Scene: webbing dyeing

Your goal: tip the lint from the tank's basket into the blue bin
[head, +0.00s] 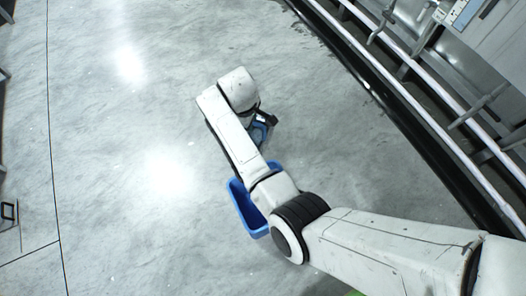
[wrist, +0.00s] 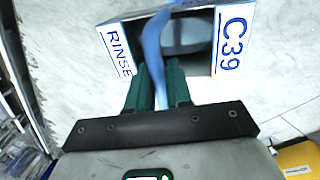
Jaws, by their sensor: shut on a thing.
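My gripper (wrist: 158,75) has green fingers shut on a blue curved handle (wrist: 156,48) in the wrist view. Past the fingers is an open box-like basket (wrist: 120,52) with white labels reading RINSE and C39. A grey-blue rounded mass shows in its dark inside; I cannot tell whether it is lint. In the head view a small blue part (head: 260,132) shows at the arm's end, beside my gripper (head: 267,119), mostly hidden. The blue bin (head: 236,192) stands on the floor below my forearm, which covers part of it. The basket appears apart from the bin.
A dark-edged machine line with pale rails (head: 420,108) runs along the right side. The pale floor (head: 120,130) to the left is clear. In the wrist view, a yellow object (wrist: 300,158) is at bottom right and shelving with blue items (wrist: 22,150) at bottom left.

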